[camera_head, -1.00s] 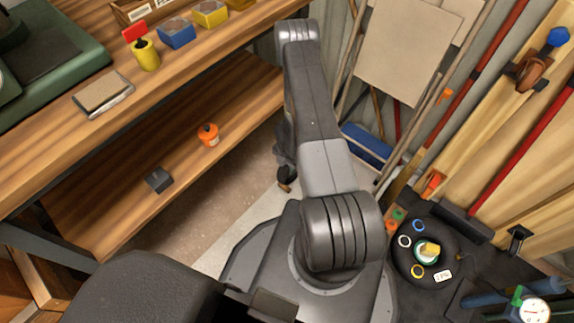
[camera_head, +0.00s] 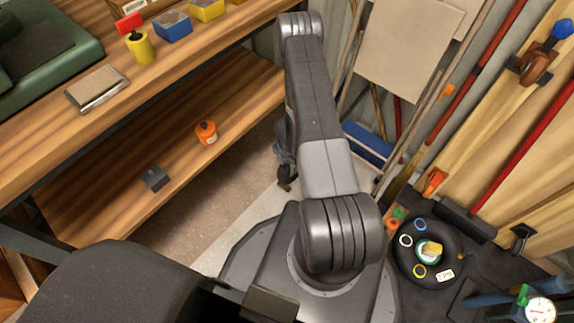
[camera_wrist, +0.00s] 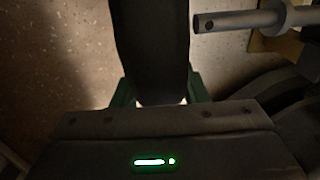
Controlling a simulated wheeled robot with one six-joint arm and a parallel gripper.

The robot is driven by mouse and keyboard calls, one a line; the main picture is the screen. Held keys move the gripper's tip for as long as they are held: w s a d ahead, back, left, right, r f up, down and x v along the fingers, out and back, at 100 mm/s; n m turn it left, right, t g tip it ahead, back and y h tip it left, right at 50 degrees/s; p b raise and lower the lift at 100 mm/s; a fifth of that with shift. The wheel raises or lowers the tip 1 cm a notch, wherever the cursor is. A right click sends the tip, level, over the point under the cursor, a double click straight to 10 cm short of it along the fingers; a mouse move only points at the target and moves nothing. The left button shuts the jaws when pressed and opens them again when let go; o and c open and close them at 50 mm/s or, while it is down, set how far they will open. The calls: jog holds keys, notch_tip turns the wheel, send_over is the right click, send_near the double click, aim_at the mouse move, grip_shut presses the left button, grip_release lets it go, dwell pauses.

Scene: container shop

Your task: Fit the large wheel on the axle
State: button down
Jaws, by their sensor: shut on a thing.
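My gripper (camera_wrist: 158,92) shows in the wrist view, its two green fingers shut on a dark, broad thing seen edge-on, which looks like the large wheel (camera_wrist: 152,45). The wheel runs up out of the top of the picture, so its hub and full outline are hidden. A grey metal rod, which looks like the axle (camera_wrist: 228,21), lies at the upper right. Its free end points left toward the wheel, and a gap shows between them. In the head view my arm hides most of the gripper, and I cannot make out the wheel or axle there.
A wooden bench (camera_head: 150,90) with a lower shelf (camera_head: 110,195) stands at the left. An orange container (camera_head: 205,132) and a dark block (camera_head: 155,178) sit on the shelf. Boards (camera_head: 405,45) and long handles lean at the right. Some bare floor (camera_head: 190,225) shows between.

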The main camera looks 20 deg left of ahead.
jog(key=shift+s+d+r+b, duration=0.15)
jog(key=shift+d+b, duration=0.3)
jog(key=shift+b, duration=0.85)
jog(key=shift+s+d+b, duration=0.25)
jog(key=shift+d+b, duration=0.15)
jog(key=shift+b, duration=0.9)
